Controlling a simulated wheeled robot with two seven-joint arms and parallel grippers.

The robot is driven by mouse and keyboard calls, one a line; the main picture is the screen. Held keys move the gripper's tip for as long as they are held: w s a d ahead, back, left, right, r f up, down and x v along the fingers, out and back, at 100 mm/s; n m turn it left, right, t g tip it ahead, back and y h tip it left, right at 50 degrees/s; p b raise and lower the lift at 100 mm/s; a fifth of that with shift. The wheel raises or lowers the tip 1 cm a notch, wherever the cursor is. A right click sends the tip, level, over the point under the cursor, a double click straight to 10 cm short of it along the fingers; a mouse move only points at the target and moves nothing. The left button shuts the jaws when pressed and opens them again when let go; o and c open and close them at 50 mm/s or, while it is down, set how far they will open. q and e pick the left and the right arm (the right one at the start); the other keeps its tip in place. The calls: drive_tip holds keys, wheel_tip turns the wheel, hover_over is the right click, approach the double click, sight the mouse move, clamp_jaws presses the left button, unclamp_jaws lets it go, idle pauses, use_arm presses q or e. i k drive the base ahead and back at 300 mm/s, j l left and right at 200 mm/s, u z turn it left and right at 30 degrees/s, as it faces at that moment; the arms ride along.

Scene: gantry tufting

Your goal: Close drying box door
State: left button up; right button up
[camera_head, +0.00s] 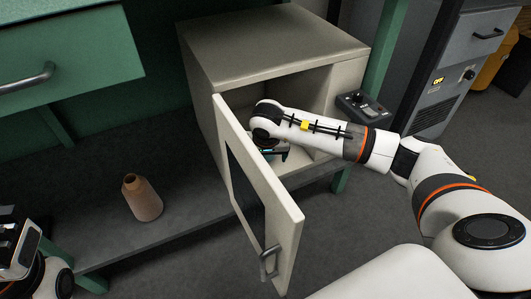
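The drying box (270,48) is a beige cabinet on a dark low shelf. Its door (256,190) stands wide open, hinged at the box's left front edge and swung out toward me. The door has a dark window panel and a metal handle (269,263) near its free edge. My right arm reaches in from the right across the opening. My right gripper (274,153) is by the inner side of the door, mostly hidden behind its own wrist; contact with the door is unclear. My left gripper (18,240) is partly in view at the lower left edge, away from the door.
A brown clay-coloured bottle (142,198) stands on the dark shelf (185,213) left of the door. A small black control box with knobs (362,107) sits right of the drying box. A green drawer unit (65,55) overhangs at upper left. A grey machine (450,75) stands at upper right.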

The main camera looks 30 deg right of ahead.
sight(272, 221)
drive_tip(key=k+l, duration=0.25)
drive_tip(key=k, duration=0.2)
drive_tip(key=k+l, duration=0.25)
drive_tip(key=k, duration=0.25)
